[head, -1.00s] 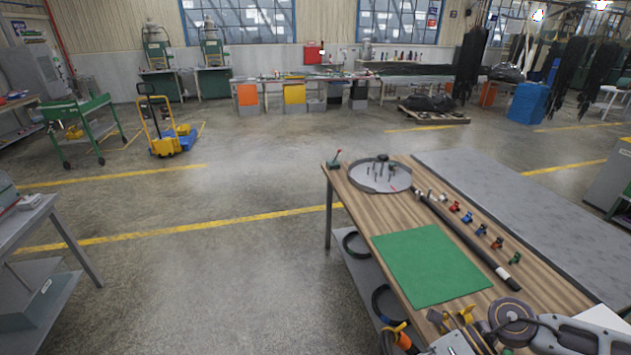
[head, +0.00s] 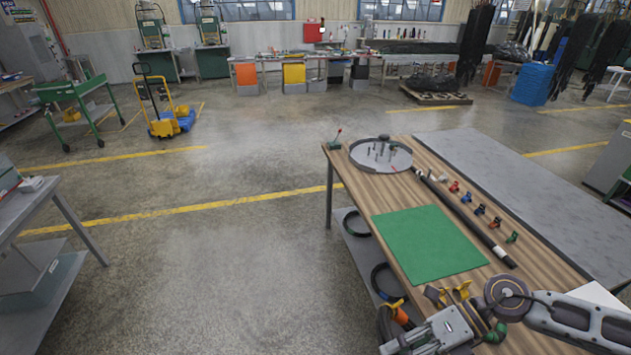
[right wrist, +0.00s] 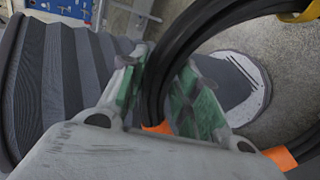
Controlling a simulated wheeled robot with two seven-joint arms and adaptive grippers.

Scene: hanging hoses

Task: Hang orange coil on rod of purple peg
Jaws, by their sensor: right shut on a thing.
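The orange coil is a loop of black hose with orange bands (head: 401,316), at the bottom of the head view. My right gripper (head: 394,343) is shut on it. In the right wrist view the green-padded fingers of that gripper (right wrist: 163,75) close on the thick black hose bundle (right wrist: 205,25), with orange bands beside and below the fingers. The lower part of the coil is cut off in the head view. I cannot make out the purple peg or its rod in either view. My left gripper is not in view.
A wooden workbench (head: 350,186) bears a round grey tray (head: 366,163), a green mat (head: 430,243), a black bar (head: 470,225) and several small coloured fittings. Black hose rings (head: 357,224) lie on its lower shelf. The floor (head: 240,260) left of the bench is clear.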

